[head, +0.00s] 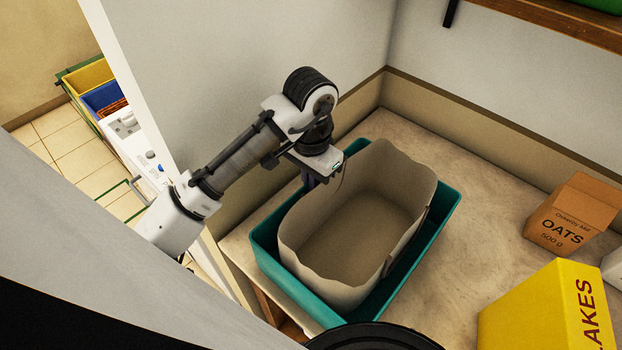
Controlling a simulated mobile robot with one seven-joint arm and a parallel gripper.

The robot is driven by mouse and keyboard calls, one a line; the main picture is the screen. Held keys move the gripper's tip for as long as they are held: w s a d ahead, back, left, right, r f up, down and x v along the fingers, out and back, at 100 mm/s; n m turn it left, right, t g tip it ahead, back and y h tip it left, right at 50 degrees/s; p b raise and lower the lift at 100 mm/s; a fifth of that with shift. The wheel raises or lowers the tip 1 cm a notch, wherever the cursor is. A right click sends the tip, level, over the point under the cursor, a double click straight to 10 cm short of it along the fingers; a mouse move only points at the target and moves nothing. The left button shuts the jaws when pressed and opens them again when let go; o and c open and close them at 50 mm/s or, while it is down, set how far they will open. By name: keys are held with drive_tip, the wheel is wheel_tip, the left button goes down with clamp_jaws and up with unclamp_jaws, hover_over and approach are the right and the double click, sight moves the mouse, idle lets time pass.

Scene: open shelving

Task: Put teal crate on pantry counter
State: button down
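The teal crate (268,262) is over the near left part of the pale pantry counter (480,235). It appears to rest on the counter, its near left side close to the counter's edge; its underside is hidden. A beige open bin or liner with a wavy rim (375,215) sits inside the crate and looks empty. My gripper (318,182) points down at the far left rim of the beige liner and the crate. Its fingertips are small and partly hidden, so I cannot tell whether they grip anything.
A brown oats box (568,222) and a yellow flakes box (548,312) stand on the counter to the right. Walls close off the back and left. A wooden shelf (560,20) hangs at the upper right. Yellow and blue bins (90,78) are beyond the wall at left.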

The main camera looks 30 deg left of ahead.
drive_tip(key=shift+f, duration=0.1)
drive_tip(key=c, duration=1.6)
unclamp_jaws()
wheel_tip(320, 180, up, 12)
drive_tip(key=shift+r+b, duration=0.1)
drive_tip(key=shift+b, duration=0.4)
